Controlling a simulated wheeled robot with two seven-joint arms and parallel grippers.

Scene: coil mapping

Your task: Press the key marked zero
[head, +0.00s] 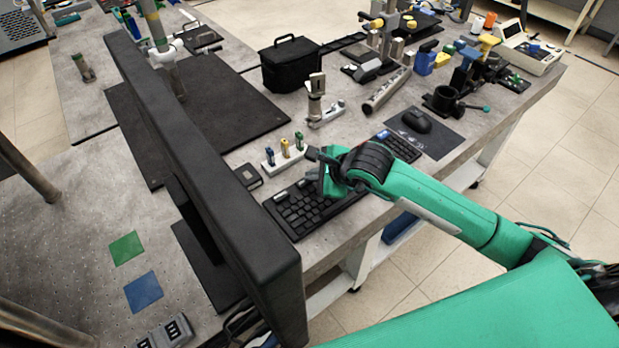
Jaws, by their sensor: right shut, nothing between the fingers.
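A black keyboard (294,213) lies on the grey table, between a long black panel and the table's edge. My right gripper (317,170) is over the keyboard's middle, its arm coming in from the lower right. It is shut and empty, and hides part of the keys. I cannot tell whether its tip touches a key. The key markings are too small to read, so I cannot make out the zero key. The keyboard's far right end (402,148) shows beyond my arm. My left gripper is not in view.
A white holder (283,157) with small coloured pieces stands just behind the keyboard. A mouse (416,121) lies on a dark pad to the right. The tall black panel (200,170) stands left of the keyboard. A black bag (291,65) and lab fittings stand farther back.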

